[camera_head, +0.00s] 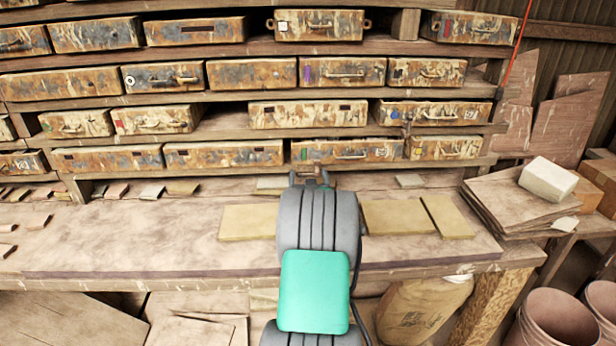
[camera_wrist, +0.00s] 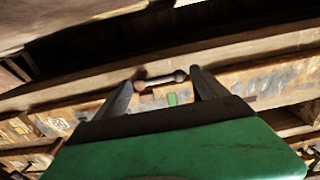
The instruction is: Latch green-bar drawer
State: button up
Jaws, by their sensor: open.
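A weathered drawer (camera_head: 376,149) with a small green bar mark near its left end and a metal handle sits in the lowest shelf row. Its front looks about level with its neighbours; I cannot tell if it sticks out slightly. My gripper (camera_head: 310,178) is just below and in front of its left part, above the bench. In the wrist view, my gripper (camera_wrist: 161,77) is open, its two dark fingers apart. A handle (camera_wrist: 160,79) shows between the fingertips, with a green mark (camera_wrist: 172,99) close by. I cannot tell whether the fingers touch it.
Other similar drawers fill the shelf rows, including a neighbour (camera_head: 442,148) on the right and one (camera_head: 223,154) on the left. Yellowish tiles (camera_head: 398,217) lie on the workbench (camera_head: 150,240). Stacked boards (camera_head: 510,205) with a pale block (camera_head: 547,180) stand at right.

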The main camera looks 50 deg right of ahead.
jog(key=shift+w+f, duration=0.1)
jog(key=shift+c, duration=1)
jog(key=c, duration=1)
jog(key=shift+a, duration=0.1)
jog(key=shift+c, duration=0.3)
jog(key=shift+s, duration=0.2)
jog(key=shift+c, duration=0.2)
